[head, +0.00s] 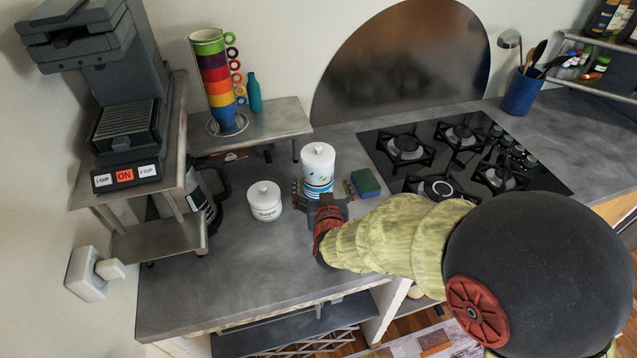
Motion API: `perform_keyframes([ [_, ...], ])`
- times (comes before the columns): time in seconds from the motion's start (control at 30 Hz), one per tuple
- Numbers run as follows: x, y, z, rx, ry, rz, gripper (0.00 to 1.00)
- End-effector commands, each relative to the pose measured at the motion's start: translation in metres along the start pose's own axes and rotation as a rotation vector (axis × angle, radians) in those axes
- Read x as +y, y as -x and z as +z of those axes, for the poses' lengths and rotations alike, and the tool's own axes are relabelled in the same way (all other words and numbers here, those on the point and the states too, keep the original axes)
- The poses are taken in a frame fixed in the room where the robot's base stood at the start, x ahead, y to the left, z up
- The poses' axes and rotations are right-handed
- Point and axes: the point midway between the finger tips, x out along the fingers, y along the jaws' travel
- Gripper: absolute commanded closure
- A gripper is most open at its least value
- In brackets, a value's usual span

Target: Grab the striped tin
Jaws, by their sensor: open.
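The striped tin (319,190) is a low blue-and-white banded tin on the grey counter, in the middle of the head view. A white lidded canister with a leaf pattern (318,164) appears to stand on top of it. My gripper (323,190) is open at the near side of the tin, with one finger to its left and one to its right. I cannot tell whether the fingers touch it. The gripper hides the tin's lower front.
A white sugar pot (265,202) stands close left of my gripper. A green-and-blue sponge (365,183) lies close right, before the black gas hob (460,160). A metal shelf (275,125) with stacked cups (215,75) stands behind left. The counter's front left is clear.

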Motion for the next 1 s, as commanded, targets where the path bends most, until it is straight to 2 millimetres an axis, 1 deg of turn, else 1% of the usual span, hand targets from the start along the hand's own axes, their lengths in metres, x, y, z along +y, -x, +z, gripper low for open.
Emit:
perform_keyframes([
  [0.17,-0.001,-0.019,0.002,0.000,0.000,0.000,0.11],
  [0.3,-0.005,-0.040,0.004,-0.002,0.000,0.000,0.11],
  [0.43,-0.004,-0.054,0.002,-0.001,-0.001,0.000,0.11],
  [0.53,-0.004,-0.059,0.001,-0.001,-0.001,0.000,0.11],
  [0.73,-0.005,-0.058,0.000,-0.001,-0.001,-0.001,0.11],
  [1.0,-0.005,-0.058,0.000,-0.001,0.000,-0.001,0.26],
])
